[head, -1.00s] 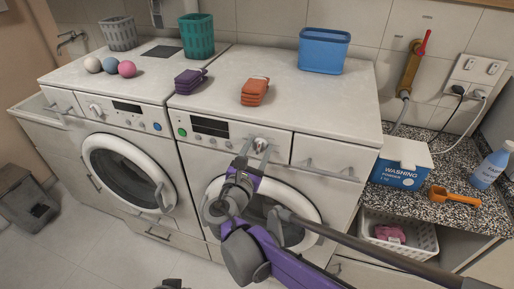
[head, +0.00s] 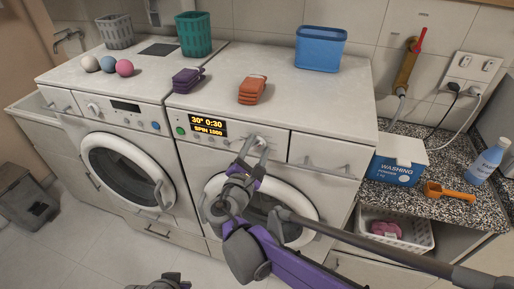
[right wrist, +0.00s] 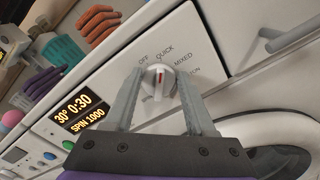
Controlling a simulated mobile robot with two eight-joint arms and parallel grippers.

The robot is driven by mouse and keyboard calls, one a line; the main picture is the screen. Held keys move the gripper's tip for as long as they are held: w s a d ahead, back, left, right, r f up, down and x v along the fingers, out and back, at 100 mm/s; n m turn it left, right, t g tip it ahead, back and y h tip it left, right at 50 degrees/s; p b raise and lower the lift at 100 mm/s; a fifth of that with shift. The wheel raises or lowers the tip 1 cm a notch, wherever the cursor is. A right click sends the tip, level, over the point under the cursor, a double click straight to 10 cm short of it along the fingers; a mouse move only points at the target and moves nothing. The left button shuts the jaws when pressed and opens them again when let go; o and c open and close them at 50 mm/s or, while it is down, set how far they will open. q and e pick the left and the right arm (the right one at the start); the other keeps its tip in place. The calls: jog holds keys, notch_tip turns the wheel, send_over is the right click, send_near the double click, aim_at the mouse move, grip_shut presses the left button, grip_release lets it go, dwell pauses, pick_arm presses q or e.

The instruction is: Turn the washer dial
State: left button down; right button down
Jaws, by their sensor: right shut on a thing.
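The right-hand washer (head: 340,180) is a white front-loader with a round door and a lit display (head: 207,127) reading 30° 0:30, SPIN 1000. Its white dial (right wrist: 157,80) shows in the right wrist view, with OFF, QUICK and MIXED printed around it. My right gripper (head: 257,145) is shut on the dial, one finger on each side, also in the right wrist view (right wrist: 158,88). My left gripper (head: 160,282) shows only partly at the bottom edge, and its jaws are unclear.
A second washer (head: 78,112) stands to the left, its display dark. Folded purple (head: 187,80) and orange cloths (head: 252,90), coloured balls, baskets and a blue bin (head: 320,48) sit on top. A washing powder box (head: 394,171) and orange scoop (head: 448,192) lie on the right counter.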

jog(key=shift+c, duration=1.2)
grip_release()
jog(key=v, duration=1)
jog(key=shift+s+a+b, duration=0.15)
jog(key=shift+s+b, duration=0.2)
jog(key=shift+s, duration=0.05)
jog(key=s+d+f+m+g+p, duration=0.1)
jog(key=s+d+f+m+g, duration=0.35)
jog(key=d, duration=0.45)
jog(key=s+d+f+m+g+p, duration=0.1)
jog(key=s+d+f+m+g, duration=0.1)
jog(key=d+f+m+g, duration=0.45)
jog(key=s+d+f+m+y, duration=0.2)
jog(key=s+m, duration=0.3)
jog(key=m, duration=0.1)
jog(key=s+d+f+m+y+p, duration=0.1)
jog(key=s+d+m+y, duration=0.2)
jog(key=s+m, duration=0.3)
jog(key=shift+f+m+g+y+p, duration=0.3)
jog(key=shift+f+m+g, duration=0.1)
jog(key=shift+m, duration=0.3)
